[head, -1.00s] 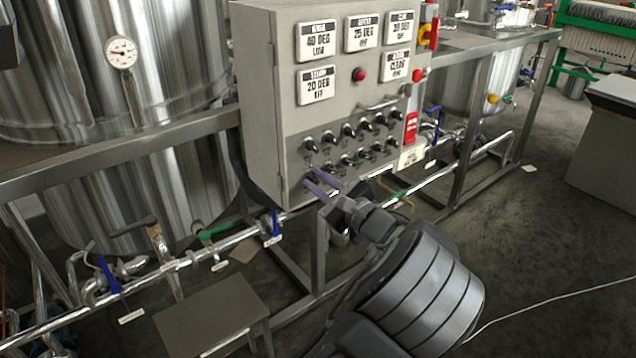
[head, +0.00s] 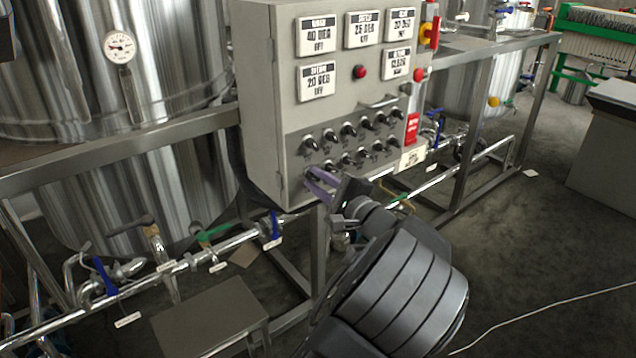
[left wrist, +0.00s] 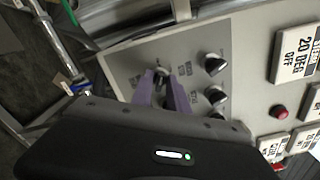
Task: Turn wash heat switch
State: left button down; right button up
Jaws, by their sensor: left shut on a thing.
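The grey control box (head: 258,110) carries rows of black rotary switches (head: 329,136) on its lower panel. My left gripper (head: 318,183) has its purple fingers at the lower left corner of that panel. In the left wrist view the fingers (left wrist: 167,88) are shut around a dark switch knob (left wrist: 161,72), mostly hidden between them. Other knobs (left wrist: 215,63) stand beside it, clear of the fingers. The small switch labels are too blurred to read. The top left display plate (head: 318,35) seems to read 40 DEG OFF. My right gripper is not in view.
Two red buttons (head: 359,72) and a red-yellow main switch (head: 429,35) are on the box. Steel tanks (head: 180,70) stand behind a metal frame. Pipes with blue-handled valves (head: 104,275) run below. A low metal stool (head: 210,318) stands at the front left. The floor at right is mostly clear.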

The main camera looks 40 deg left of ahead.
pick_arm(q)
jog(key=shift+f, duration=0.1)
jog(key=c, duration=1.5)
grip_release()
jog(key=v, duration=0.7)
jog(key=shift+s+d+p, duration=0.15)
jog(key=shift+d+p, duration=0.2)
jog(key=shift+d, duration=0.05)
